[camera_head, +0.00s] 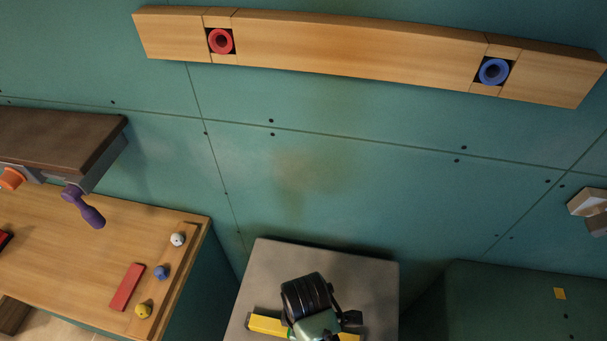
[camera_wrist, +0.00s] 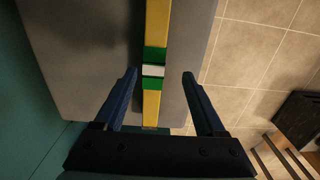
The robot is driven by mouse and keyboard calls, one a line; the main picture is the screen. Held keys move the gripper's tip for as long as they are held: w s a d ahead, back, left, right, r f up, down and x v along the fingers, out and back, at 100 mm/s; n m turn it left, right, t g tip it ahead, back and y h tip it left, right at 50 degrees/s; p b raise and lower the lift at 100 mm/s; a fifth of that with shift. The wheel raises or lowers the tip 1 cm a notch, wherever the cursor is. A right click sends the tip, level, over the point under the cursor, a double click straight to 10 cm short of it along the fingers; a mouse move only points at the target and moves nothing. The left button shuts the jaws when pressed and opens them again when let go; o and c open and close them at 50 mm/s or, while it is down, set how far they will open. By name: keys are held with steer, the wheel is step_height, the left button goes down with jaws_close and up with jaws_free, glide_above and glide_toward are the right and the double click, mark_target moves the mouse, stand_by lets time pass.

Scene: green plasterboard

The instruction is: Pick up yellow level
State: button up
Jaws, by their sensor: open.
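The yellow level (camera_head: 268,324) lies on a grey surface (camera_head: 262,262) at the bottom centre of the head view, with my arm hiding its middle. In the wrist view the level (camera_wrist: 152,105) runs up the picture as a yellow bar with a green section and a pale window. My gripper (camera_wrist: 160,75) is open, with one dark blue finger on each side of the level. A gap shows between each finger and the level. Whether the fingertips are down at the level's height is hard to tell.
A wooden bench (camera_head: 75,250) at the left holds a red block (camera_head: 127,287) and several small knobs. A purple handle (camera_head: 84,207) hangs under a dark shelf (camera_head: 60,138). A dark green box (camera_head: 520,300) stands at the right. A wooden beam (camera_head: 350,48) is on the wall.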

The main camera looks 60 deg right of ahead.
steer(key=shift+w+d+f, duration=0.1)
steer(key=shift+w+f, duration=0.05)
steer(key=shift+f, duration=0.8)
steer(key=shift+w+d+f, duration=0.1)
steer(key=shift+f, duration=0.8)
steer(key=shift+w+d+f, duration=0.1)
steer(key=shift+w+f, duration=0.05)
steer(key=shift+f, duration=0.8)
jaws_close()
